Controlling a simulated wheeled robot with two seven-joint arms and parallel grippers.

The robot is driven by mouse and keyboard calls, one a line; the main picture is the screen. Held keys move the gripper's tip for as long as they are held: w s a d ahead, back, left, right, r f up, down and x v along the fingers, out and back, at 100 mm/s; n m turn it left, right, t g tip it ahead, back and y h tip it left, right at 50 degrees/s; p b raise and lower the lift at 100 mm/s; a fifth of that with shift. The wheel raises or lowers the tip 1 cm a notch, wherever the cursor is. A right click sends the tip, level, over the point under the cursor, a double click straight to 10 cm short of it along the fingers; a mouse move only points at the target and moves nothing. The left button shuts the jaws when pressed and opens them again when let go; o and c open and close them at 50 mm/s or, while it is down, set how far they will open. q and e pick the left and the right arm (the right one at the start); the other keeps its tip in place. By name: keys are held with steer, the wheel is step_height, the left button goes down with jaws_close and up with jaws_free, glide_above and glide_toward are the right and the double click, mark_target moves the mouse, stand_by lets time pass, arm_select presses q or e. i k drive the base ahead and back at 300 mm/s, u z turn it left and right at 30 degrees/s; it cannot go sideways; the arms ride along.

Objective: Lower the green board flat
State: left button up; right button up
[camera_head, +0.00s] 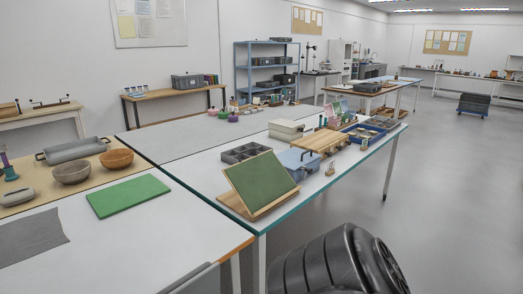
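The green board (262,181) has a light wooden frame and leans back at a slant on a wooden base (236,206). A second green item, a plain flat green mat (128,196), lies on the nearer white table at the left. Neither of my grippers is in view. Nothing is seen touching the green board.
Behind the board are a grey compartment tray (244,153), a blue box (298,162) and a wooden rack (320,141). A grey cloth (30,242) lies near front left.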

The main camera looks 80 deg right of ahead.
mark_target(260, 181)
steer(key=z, duration=2.3)
